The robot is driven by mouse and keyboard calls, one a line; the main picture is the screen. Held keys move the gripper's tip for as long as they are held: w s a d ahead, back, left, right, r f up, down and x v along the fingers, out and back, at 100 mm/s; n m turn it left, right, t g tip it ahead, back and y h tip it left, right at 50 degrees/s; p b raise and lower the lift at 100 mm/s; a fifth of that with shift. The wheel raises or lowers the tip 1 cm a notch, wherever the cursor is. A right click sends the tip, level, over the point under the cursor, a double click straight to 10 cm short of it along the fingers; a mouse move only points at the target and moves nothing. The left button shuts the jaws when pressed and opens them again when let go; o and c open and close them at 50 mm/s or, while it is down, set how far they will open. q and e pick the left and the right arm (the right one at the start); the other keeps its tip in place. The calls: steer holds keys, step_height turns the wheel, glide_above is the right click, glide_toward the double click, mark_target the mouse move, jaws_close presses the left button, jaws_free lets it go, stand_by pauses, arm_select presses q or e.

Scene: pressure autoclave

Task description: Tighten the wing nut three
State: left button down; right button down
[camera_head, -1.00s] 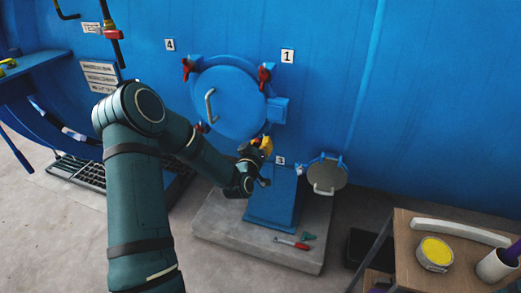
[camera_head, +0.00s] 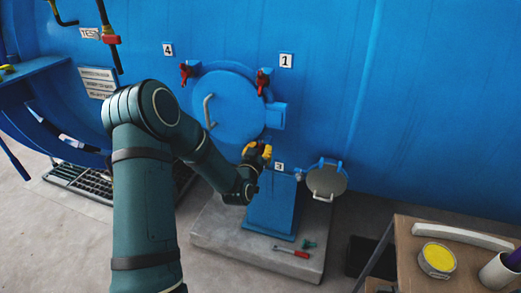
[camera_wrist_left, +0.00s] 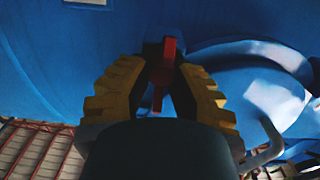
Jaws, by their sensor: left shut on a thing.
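The round blue hatch door (camera_head: 222,112) with a grey handle is on the blue vessel wall. Red wing nuts show at its upper left (camera_head: 185,73) and upper right (camera_head: 262,82), by the labels 4 and 1. My left gripper (camera_head: 258,152), with yellow fingers, is at the lower right of the hatch, just above the label 3 (camera_head: 279,166). In the left wrist view its ribbed yellow fingers (camera_wrist_left: 165,85) close around a red wing nut (camera_wrist_left: 164,70), wing nut three. In the head view this nut is mostly hidden by the fingers. My right gripper is not in view.
A blue pedestal (camera_head: 272,205) stands on a concrete slab below the hatch. A red-handled tool (camera_head: 291,251) lies on the slab. A small round grey cover (camera_head: 326,181) is open at the right. A wooden table (camera_head: 410,255) holds a yellow-topped tin (camera_head: 438,257).

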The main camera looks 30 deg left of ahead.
arm_select(q)
steer(key=shift+r, duration=0.15)
steer(key=c, duration=0.8)
jaws_free()
steer(key=v, duration=1.2)
